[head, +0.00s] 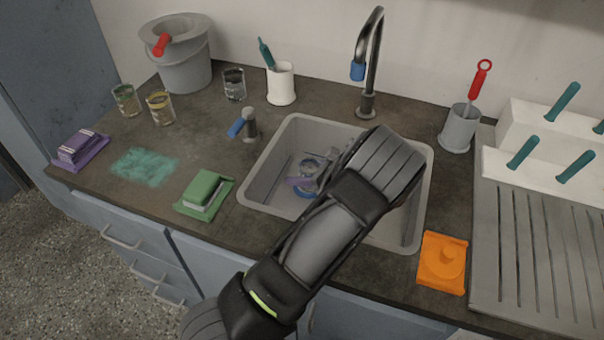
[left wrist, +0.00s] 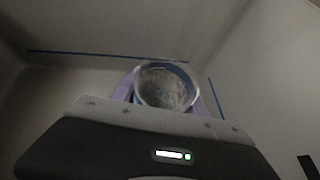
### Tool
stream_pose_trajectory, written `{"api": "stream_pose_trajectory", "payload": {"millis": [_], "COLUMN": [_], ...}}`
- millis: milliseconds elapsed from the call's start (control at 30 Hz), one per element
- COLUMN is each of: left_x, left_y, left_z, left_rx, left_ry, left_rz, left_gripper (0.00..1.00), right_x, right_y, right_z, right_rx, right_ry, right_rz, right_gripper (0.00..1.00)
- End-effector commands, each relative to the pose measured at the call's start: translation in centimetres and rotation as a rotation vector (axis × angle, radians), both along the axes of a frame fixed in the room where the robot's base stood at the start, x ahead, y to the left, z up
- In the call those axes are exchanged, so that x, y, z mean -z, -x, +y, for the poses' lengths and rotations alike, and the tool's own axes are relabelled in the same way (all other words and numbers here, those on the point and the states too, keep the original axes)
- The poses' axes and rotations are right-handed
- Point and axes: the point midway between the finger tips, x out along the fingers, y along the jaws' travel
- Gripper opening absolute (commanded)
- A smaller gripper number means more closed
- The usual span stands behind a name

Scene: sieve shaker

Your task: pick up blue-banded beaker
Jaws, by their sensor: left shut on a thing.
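The blue-banded beaker (head: 309,164) is inside the grey sink (head: 266,150), in its left part. In the left wrist view the beaker (left wrist: 165,88) shows from above as a clear round vessel with a blue band near its rim and a cloudy inside. My left gripper (head: 305,179) reaches down into the sink. Its purple fingers lie on both sides of the beaker, and it is shut on it. My arm hides the right part of the sink. I cannot tell whether the beaker touches the sink floor. My right gripper is not in view.
The tap (head: 371,70) stands behind the sink. Glass beakers (head: 161,107), a grey bucket (head: 184,65) and a white holder (head: 281,84) are on the left. A grey cup (head: 457,130), an orange item (head: 442,264) and a drainboard (head: 535,250) are on the right.

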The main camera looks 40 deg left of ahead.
Motion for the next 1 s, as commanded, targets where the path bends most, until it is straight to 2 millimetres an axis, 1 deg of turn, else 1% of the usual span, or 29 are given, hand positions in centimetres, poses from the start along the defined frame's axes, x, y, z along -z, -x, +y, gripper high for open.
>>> {"api": "stream_pose_trajectory", "payload": {"millis": [267,467,667,1000], "left_x": [-1.5,-3.2,-5.6,-10.2], "left_y": [0.0,-0.1,0.0,-0.1], "left_z": [0.0,0.0,0.0,0.0], "left_rx": [0.000,-0.001,-0.002,0.000], "left_ry": [-0.001,0.000,0.000,0.000], "left_rz": [-0.002,-0.003,-0.003,-0.004], "left_gripper": [0.05,0.05,0.05,0.05], "right_x": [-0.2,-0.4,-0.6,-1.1], "right_y": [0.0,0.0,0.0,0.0], "right_z": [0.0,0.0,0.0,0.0], "right_rx": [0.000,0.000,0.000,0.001], "right_ry": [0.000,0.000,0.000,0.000], "right_rz": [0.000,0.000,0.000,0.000], "right_gripper": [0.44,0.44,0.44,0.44]}}
